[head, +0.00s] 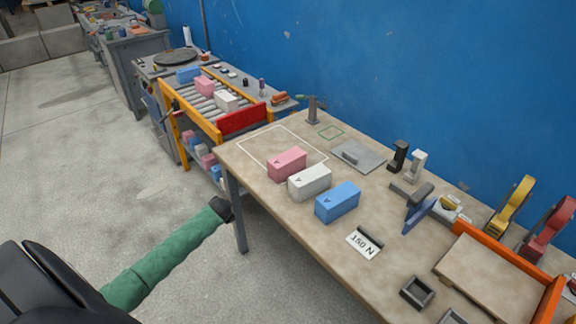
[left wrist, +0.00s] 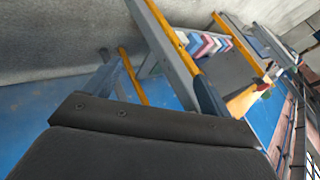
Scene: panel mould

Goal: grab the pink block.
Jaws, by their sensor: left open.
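A pink block (head: 288,163) sits on the tan table (head: 262,195), at the left end of a row with a white block (head: 310,182) and a blue block (head: 338,202). Its front-left corner is near the table's left edge. My left arm comes in with a green sleeve, and my dark left gripper (head: 222,208) is at its end, off the table's left edge. It is apart from the pink block, lower and to its left in the picture. It is open, with no block seen in it. The left wrist view shows a dark part of mine but not the pink block on the table.
A yellow-framed roller rack (head: 172,140) stands beyond the table, with blue, pink and white blocks on top and several more on its lower shelf. The floor at left is clear.

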